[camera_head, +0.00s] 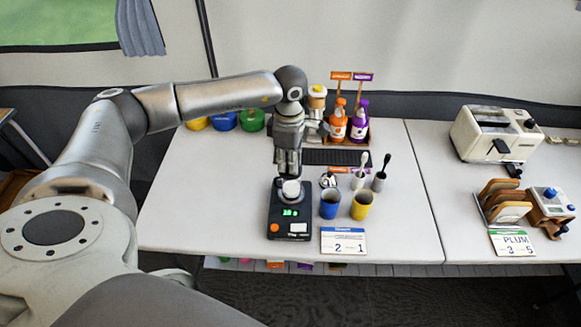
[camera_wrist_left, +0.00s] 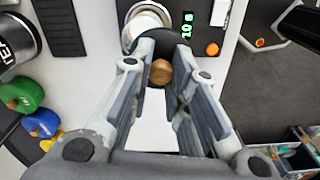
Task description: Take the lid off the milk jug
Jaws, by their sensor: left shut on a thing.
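The milk jug (camera_head: 291,190) stands upright on the black scale (camera_head: 275,222) in the head view. Its round pale top (camera_wrist_left: 147,20) shows at the top of the left wrist view. My left gripper (camera_head: 288,168) points down just above the jug. In the left wrist view the gripper (camera_wrist_left: 161,80) is shut on the lid's round wooden knob (camera_wrist_left: 161,72). A dark part, seemingly the lid (camera_wrist_left: 158,43), shows beyond the knob and overlaps the jug's near edge. I cannot tell how far the lid is from the rim. My right gripper is not in view.
A blue cup (camera_head: 330,205) and a yellow cup (camera_head: 361,206) stand right of the scale, with brushes behind them. Orange (camera_head: 338,122) and purple (camera_head: 359,122) bottles stand at the back. A number card (camera_head: 343,241) is at the front edge. The table's left front is clear.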

